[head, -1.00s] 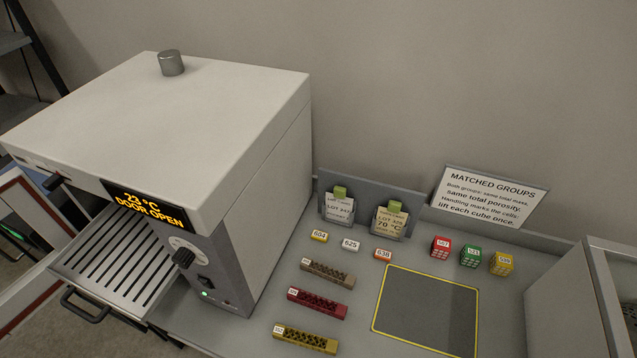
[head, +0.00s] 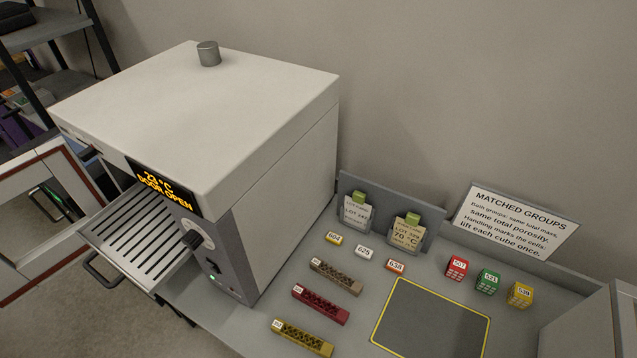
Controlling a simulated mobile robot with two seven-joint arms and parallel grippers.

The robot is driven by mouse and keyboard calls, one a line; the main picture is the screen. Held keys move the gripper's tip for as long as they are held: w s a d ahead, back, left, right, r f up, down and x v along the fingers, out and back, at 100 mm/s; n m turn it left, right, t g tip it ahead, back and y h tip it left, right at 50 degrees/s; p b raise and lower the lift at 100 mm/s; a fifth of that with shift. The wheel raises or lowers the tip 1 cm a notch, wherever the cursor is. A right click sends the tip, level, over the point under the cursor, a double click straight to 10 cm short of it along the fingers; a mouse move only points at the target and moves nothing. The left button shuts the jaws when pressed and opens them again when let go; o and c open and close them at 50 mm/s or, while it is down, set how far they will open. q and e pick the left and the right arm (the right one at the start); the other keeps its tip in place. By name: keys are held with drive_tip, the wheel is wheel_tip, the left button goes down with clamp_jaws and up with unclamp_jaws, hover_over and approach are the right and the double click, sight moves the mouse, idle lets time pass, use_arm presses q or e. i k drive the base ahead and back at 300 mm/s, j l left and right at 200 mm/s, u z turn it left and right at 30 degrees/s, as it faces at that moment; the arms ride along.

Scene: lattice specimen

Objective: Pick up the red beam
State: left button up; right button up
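The red beam (head: 320,304) is a dark red lattice bar with a white label at its left end. It lies flat on the grey bench in the head view. It sits between a brown beam (head: 335,277) behind it and a yellow beam (head: 303,338) in front, apart from both. Neither of my grippers shows in the head view.
An oven (head: 215,130) stands left of the beams, its door open and slotted rack (head: 135,235) pulled out. A yellow-edged grey pad (head: 432,318) lies to the right. Red (head: 456,268), green (head: 488,282) and yellow (head: 520,294) cubes stand behind it.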

sight(300, 292)
drive_tip(key=k, duration=0.4)
drive_tip(key=j+z, duration=0.45)
drive_tip(key=j, duration=1.05)
